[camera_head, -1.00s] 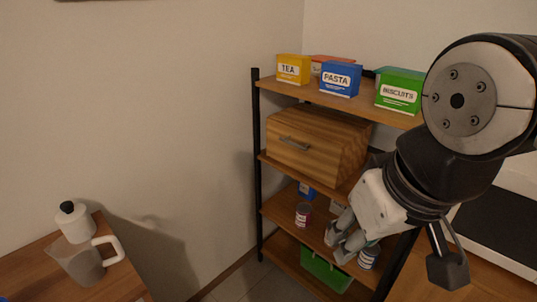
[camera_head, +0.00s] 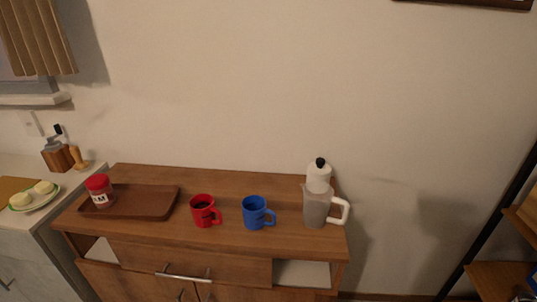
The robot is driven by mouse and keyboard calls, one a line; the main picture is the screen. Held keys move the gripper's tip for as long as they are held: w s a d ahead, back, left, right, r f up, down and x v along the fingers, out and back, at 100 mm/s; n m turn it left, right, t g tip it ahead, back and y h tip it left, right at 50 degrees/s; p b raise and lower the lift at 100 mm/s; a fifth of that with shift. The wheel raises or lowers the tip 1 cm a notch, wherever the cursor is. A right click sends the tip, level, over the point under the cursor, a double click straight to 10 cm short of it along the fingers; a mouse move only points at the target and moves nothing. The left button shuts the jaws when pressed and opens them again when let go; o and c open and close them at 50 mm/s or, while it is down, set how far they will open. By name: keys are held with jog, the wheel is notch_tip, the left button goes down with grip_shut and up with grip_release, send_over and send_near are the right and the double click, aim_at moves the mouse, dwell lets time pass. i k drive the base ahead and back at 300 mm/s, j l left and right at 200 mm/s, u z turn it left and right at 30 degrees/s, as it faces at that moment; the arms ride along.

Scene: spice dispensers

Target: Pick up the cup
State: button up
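Two cups stand upright on a wooden sideboard (camera_head: 290,183) in the head view. The red cup (camera_head: 202,210) is near the middle of the top, with its handle to the right. The blue cup (camera_head: 255,212) stands to the right of it, also with its handle to the right. The frames do not show which of the two the task means. My gripper is not in view now, so I cannot see whether it is open or shut.
A brown tray (camera_head: 150,203) with a red-lided jar (camera_head: 99,190) lies left of the cups. A grey pitcher (camera_head: 316,207) and a white bottle (camera_head: 318,175) stand at the right end. A counter with a plate (camera_head: 35,198) is at far left, shelves at far right.

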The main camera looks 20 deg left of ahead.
aim_at(202, 206)
jog(key=u, duration=1.35)
